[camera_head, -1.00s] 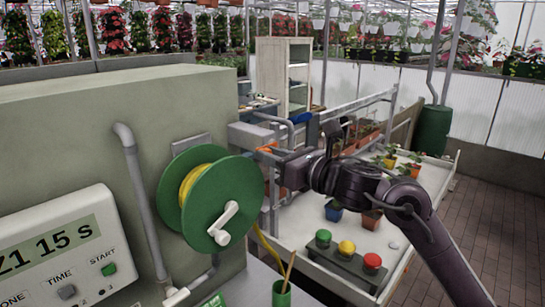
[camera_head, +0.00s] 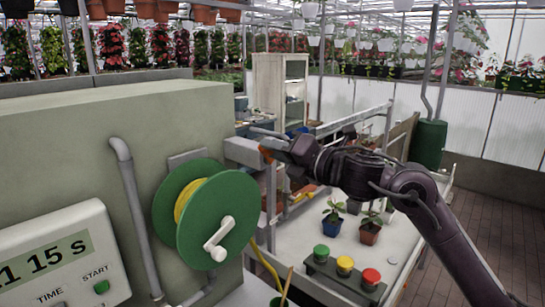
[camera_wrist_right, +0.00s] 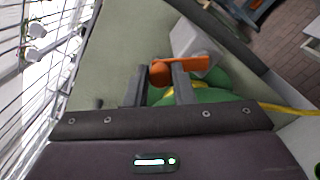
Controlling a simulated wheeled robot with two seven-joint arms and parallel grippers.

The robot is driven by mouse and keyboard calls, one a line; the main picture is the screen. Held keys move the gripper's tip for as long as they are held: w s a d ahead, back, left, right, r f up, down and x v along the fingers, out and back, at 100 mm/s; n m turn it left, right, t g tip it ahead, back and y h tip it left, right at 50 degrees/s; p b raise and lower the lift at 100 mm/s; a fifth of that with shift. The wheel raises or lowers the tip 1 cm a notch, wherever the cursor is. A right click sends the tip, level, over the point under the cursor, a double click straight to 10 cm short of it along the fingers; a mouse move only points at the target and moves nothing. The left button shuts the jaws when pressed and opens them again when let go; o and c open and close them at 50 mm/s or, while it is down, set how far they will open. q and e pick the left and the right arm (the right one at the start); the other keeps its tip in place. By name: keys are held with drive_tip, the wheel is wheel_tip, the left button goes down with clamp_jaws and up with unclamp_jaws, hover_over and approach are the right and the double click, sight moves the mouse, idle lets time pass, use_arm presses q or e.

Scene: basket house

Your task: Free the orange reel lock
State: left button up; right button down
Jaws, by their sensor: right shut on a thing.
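The green reel (camera_head: 205,215) with yellow hose and a white crank (camera_head: 218,238) is mounted on the side of the grey-green cabinet. The orange reel lock (camera_head: 265,154) shows only in part beside my right gripper (camera_head: 275,149), above and right of the reel. In the right wrist view, the orange lock (camera_wrist_right: 196,65) is a lever with a rounded end. That end sits between the fingers of my right gripper (camera_wrist_right: 160,78), which is shut on it. Green reel parts (camera_wrist_right: 215,95) show behind the fingers. My left gripper is not in view.
A panel with a display (camera_head: 55,265) is on the cabinet front at left. A white bench (camera_head: 310,238) at right carries potted plants (camera_head: 370,230) and a stand with green, yellow and red buttons (camera_head: 345,268). A grey pipe (camera_head: 135,210) runs down the cabinet.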

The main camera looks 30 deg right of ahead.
drive_tip(key=shift+w+d+r+m, duration=0.2)
drive_tip(key=shift+d+m, duration=0.3)
drive_tip(key=shift+m, duration=0.8)
drive_tip(key=shift+w+d+r+m, duration=0.15)
drive_tip(key=shift+d+m, duration=0.4)
drive_tip(key=shift+m, duration=0.75)
drive_tip(key=shift+w+d+r+m, duration=0.2)
drive_tip(key=shift+d+m, duration=0.3)
drive_tip(key=shift+m, duration=0.8)
drive_tip(key=c, duration=1.3)
unclamp_jaws()
drive_tip(key=shift+d, duration=0.1)
drive_tip(key=shift+o, duration=0.2)
